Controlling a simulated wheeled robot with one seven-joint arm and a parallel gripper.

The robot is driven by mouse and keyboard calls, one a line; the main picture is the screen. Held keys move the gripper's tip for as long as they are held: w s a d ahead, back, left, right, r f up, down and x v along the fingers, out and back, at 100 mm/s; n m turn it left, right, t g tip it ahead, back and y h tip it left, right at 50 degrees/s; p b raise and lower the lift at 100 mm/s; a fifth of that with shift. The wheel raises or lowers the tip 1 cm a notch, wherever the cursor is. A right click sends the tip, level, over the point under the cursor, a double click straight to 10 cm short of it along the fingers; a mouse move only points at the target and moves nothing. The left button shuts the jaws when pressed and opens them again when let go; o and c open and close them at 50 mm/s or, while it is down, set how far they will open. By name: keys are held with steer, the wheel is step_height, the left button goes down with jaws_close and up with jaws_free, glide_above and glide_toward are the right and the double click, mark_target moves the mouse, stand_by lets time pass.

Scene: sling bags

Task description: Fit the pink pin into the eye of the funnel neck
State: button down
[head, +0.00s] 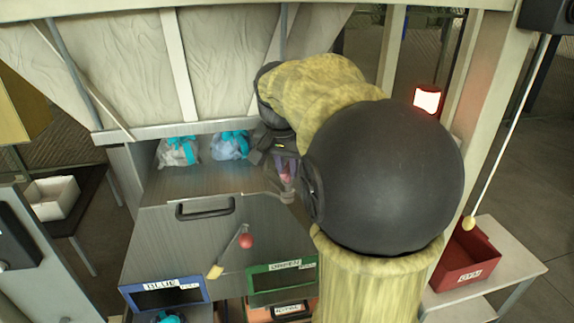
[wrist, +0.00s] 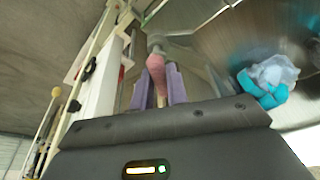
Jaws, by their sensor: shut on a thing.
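My gripper (head: 285,168) is at the right end of the metal shelf, below the large pale hopper. Its purple fingers (wrist: 160,88) are shut on the pink pin (wrist: 156,68), which points away from the wrist. The pin also shows as a small pink patch in the head view (head: 286,179). A grey metal fitting (wrist: 156,41), which looks like the funnel neck's eye, is at the pin's far end. In the head view a grey fitting (head: 284,196) shows just below the fingers. I cannot tell whether the pin's tip is inside the eye or only against it.
Bags with turquoise ties (head: 178,150) (head: 230,145) lie on the shelf left of my gripper. A sloping metal panel below has a dark handle (head: 205,207), a red ball (head: 246,241), and blue (head: 166,292) and green (head: 283,278) framed openings. A red bin (head: 464,262) stands at right.

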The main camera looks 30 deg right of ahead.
steer(key=shift+w+f+b, duration=0.1)
steer(key=shift+f+b, duration=0.3)
steer(key=shift+f, duration=0.2)
steer(key=shift+f, duration=0.2)
steer(key=c, duration=1.3)
jaws_free()
steer(key=shift+r, duration=0.1)
steer(key=b+v, duration=0.1)
steer(key=v, duration=1.6)
steer(key=shift+s, duration=0.25)
